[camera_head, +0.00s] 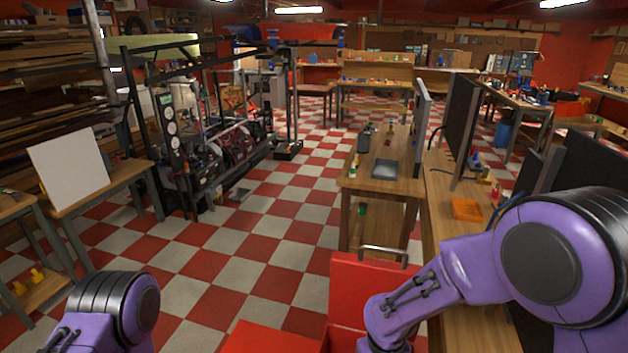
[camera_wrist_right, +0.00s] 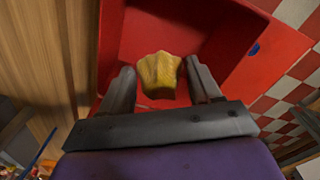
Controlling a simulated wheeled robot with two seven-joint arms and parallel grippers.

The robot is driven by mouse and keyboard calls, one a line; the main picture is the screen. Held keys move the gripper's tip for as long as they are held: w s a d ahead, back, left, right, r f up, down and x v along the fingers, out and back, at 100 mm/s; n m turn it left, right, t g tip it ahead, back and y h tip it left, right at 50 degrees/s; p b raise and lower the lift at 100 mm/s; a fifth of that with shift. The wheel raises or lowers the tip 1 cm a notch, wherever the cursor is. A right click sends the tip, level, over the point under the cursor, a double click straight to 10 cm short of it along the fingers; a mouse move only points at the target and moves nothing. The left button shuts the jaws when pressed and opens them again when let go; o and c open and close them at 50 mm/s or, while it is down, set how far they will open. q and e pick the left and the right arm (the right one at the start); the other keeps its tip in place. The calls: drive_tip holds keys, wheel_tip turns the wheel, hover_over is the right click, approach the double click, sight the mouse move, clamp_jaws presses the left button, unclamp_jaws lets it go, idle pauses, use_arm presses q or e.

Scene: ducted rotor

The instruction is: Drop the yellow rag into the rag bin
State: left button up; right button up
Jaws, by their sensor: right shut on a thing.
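The yellow rag (camera_wrist_right: 158,72) is a small bunched cloth between the two fingers of my right gripper (camera_wrist_right: 160,82) in the right wrist view. That gripper is shut on it. Behind the rag is the red bin (camera_wrist_right: 225,35), its inside facing the wrist camera; the rag is held over it, and I cannot tell how high. In the head view the red bin (camera_head: 268,339) is at the bottom middle, with an upright red panel and a metal handle at its back. My right gripper is outside the head view. Only my left arm's upper part shows there, at the bottom left.
A wooden bench (camera_head: 455,260) with an orange tray (camera_head: 467,209) and dark monitors stands right of the bin, close to my right arm. A wooden table (camera_head: 385,185) is beyond the bin. The checkered floor (camera_head: 235,245) is clear to the left.

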drive_tip(key=shift+s+a+f+b, duration=0.1)
drive_tip(key=shift+s+f+b, duration=0.05)
drive_tip(key=shift+f+b, duration=0.2)
wheel_tip(320, 180, down, 6)
drive_tip(key=w+b, duration=0.2)
drive_tip(key=b, duration=0.4)
drive_tip(key=shift+f+b, duration=0.15)
drive_tip(key=shift+b, duration=0.25)
drive_tip(key=o, duration=1)
drive_tip(key=shift+w, duration=0.1)
